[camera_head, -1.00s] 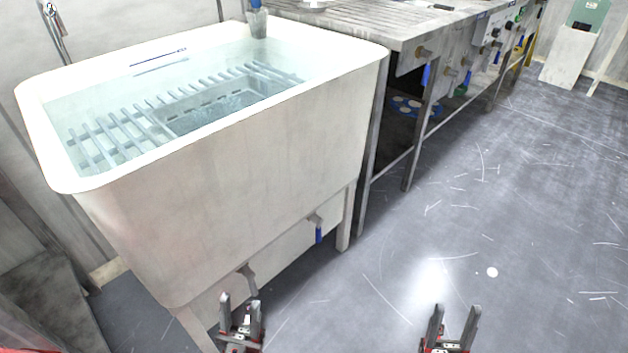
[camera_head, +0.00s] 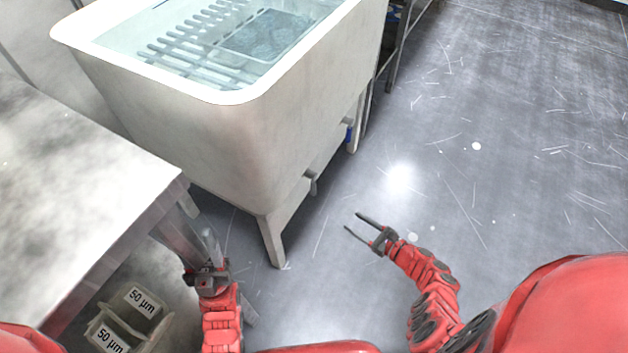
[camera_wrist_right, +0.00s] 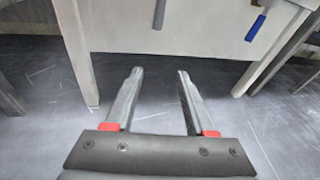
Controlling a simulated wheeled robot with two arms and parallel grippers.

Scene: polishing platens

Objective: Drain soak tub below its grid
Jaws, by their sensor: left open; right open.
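The soak tub (camera_head: 215,125) is a large pale tub on legs, at the upper left of the head view. Clear water fills it, and a slatted grid (camera_head: 190,62) shows under the surface. Below its body, a blue valve handle (camera_wrist_right: 255,28) and a grey pipe or lever (camera_wrist_right: 160,14) hang in the right wrist view. My right gripper (camera_head: 355,222) is open and empty over the floor in front of the tub. My left gripper (camera_head: 203,250) is open and empty beside the table at the left, lower than the tub.
A grey table (camera_head: 70,180) stands close at the left, with bins labelled 50 µm (camera_head: 140,300) under it. A bench frame (camera_head: 408,40) is behind the tub at the right. The scratched floor (camera_head: 500,170) is clear to the right.

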